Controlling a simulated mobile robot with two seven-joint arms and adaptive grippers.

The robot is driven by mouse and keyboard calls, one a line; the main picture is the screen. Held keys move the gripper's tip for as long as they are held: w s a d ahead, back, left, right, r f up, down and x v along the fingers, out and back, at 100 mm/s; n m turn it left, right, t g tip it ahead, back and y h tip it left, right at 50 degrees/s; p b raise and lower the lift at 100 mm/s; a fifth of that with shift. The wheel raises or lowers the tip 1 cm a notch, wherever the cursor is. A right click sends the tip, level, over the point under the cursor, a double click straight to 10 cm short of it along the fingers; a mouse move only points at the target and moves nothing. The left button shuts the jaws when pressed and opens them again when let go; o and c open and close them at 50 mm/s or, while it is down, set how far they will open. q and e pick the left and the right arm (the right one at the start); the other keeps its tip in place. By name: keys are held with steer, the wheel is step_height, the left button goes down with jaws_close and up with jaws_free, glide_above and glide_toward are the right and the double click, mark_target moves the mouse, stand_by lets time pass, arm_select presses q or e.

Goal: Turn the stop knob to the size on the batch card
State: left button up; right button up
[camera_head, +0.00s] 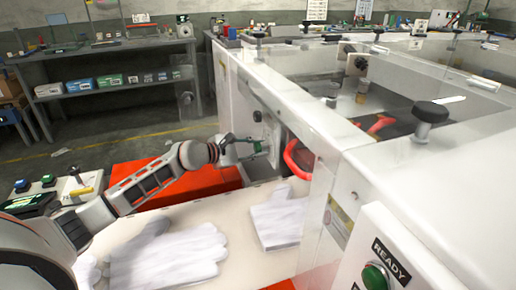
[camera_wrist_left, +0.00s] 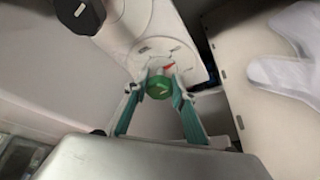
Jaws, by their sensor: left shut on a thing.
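The green stop knob (camera_wrist_left: 159,88) shows in the left wrist view on a pale round dial plate (camera_wrist_left: 160,52) with dark tick marks and a small red mark. A light pointer line shows on the knob's face. My left gripper (camera_head: 256,150) is at the white machine's side wall in the head view. Its two teal fingers (camera_wrist_left: 157,92) are shut on the knob, one on each side. In the head view the knob is mostly hidden by the gripper. No batch card can be made out for sure. My right gripper is not in view.
White gloves (camera_head: 172,258) lie on a pale surface, with another glove (camera_head: 280,218) nearer the machine. A red ring (camera_head: 298,158) is just right of my gripper. A READY panel with a green button (camera_head: 375,276) is at front right. A shelf (camera_head: 112,82) stands behind.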

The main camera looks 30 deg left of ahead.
arm_select(q)
steer(key=m+t, duration=0.2)
steer(key=m, duration=0.2)
steer(key=shift+f, duration=0.2)
steer(key=shift+m+t+y+b, duration=0.35)
steer(key=shift+m+t, duration=0.15)
steer(key=shift+m, duration=0.3)
steer(key=shift+r, duration=0.1)
steer(key=o, duration=1.1)
steer(key=shift+s, duration=0.1)
steer(key=v, duration=1.2)
